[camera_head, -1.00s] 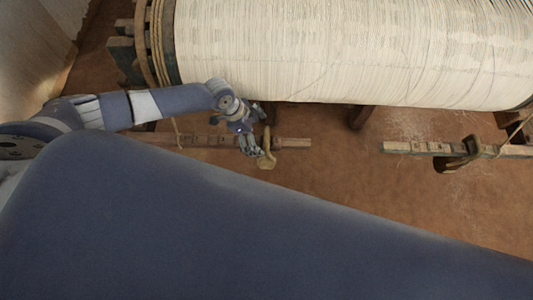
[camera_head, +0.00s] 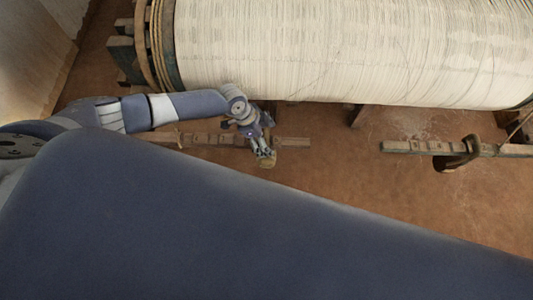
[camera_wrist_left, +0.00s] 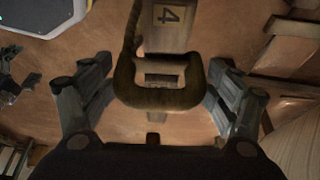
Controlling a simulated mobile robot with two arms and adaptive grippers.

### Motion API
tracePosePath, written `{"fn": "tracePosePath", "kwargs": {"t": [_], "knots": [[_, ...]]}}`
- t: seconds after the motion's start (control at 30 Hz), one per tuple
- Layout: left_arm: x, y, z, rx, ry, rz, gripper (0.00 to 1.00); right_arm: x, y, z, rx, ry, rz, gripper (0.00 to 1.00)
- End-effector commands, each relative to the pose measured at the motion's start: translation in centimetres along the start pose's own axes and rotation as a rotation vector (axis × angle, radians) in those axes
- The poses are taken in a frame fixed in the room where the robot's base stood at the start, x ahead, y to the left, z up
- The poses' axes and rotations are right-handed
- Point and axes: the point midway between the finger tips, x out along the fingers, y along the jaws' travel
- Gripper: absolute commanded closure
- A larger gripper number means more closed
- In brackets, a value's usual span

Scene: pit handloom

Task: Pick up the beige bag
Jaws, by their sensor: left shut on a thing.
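The beige bag (camera_head: 268,163) shows as a small tan shape at the fingertips of my left gripper (camera_head: 262,150) in the head view, mostly covered by the fingers. It is beside the left wooden beam. In the left wrist view a dark brown U-shaped thing (camera_wrist_left: 158,98) lies between the two fingers, with a cord rising from its left side. It seems to be the same bag, but its beige colour does not show there. My left gripper is shut on it. My right gripper is not in view.
A wide roll of pale warp threads (camera_head: 350,50) spans the top. The left beam (camera_head: 292,142) and right beam (camera_head: 400,147) lie below it. A brown looped thing (camera_head: 460,155) is on the right beam. Bare earthen floor lies between the beams.

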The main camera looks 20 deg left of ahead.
Motion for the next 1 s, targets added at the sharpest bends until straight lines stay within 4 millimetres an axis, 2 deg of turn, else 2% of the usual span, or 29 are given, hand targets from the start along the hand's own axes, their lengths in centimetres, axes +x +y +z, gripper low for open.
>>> {"fn": "tracePosePath", "kwargs": {"t": [0.37, 0.9, 1.0], "knots": [[-0.4, -0.2, -0.4, 0.002, 0.006, -0.005, 0.86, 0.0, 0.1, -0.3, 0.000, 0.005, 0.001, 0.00], [-3.4, -0.3, -1.7, 0.003, 0.008, -0.006, 0.86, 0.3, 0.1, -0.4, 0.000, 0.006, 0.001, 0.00], [-3.3, 0.2, -2.2, 0.004, 0.008, -0.003, 0.86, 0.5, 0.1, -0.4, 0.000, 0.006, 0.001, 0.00]]}}
